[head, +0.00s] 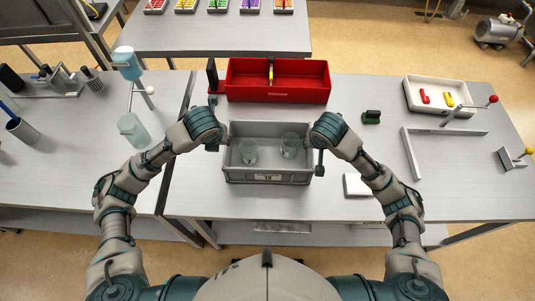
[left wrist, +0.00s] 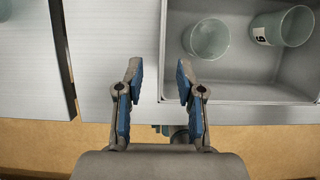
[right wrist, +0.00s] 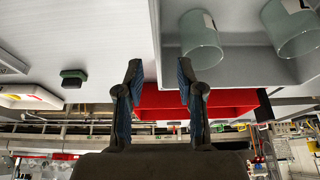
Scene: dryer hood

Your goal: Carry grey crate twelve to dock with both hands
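The grey crate (head: 233,172) sits on the metal table in front of me, with a small label on its front, apparently 12. Two clear glass beakers (head: 248,151) (head: 290,145) stand inside it. My left gripper (head: 221,143) is at the crate's left wall; in the left wrist view its open fingers (left wrist: 160,82) appear on either side of that wall. My right gripper (head: 317,155) is at the right wall; in the right wrist view its open fingers (right wrist: 159,82) appear likewise. Contact with the walls cannot be told. No dock is clearly labelled.
A red bin (head: 277,96) stands directly behind the crate. A grey L-shaped rail (head: 445,132) lies at right, near a white tray (head: 437,108). A dark green block (head: 371,117) and a white pad (head: 356,185) lie between. A side table (head: 75,150) with bottles stands left.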

